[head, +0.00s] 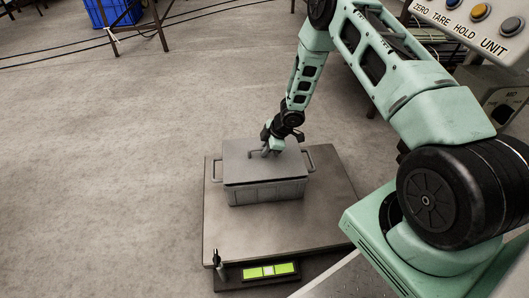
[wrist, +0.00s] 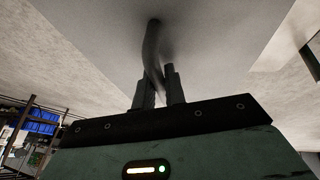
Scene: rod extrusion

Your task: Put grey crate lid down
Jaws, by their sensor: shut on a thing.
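The grey crate (head: 268,192) stands on the plate of a floor scale in the head view, with a handle at each side. The grey crate lid (head: 245,165) lies over the crate's top, and a dark line shows between them along the front. I cannot tell whether the lid rests fully on the rim. My gripper (head: 270,148) is above the lid, shut on its handle. In the wrist view my gripper's fingers (wrist: 158,92) are closed around the curved lid handle (wrist: 153,45), with the pale lid surface beyond.
The scale plate (head: 285,225) has bare room around the crate. A lit green display (head: 268,270) and a small upright post (head: 218,262) are at its front edge. A blue bin (head: 113,10) and cables lie at the back left. A labelled button panel (head: 480,25) is at the upper right.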

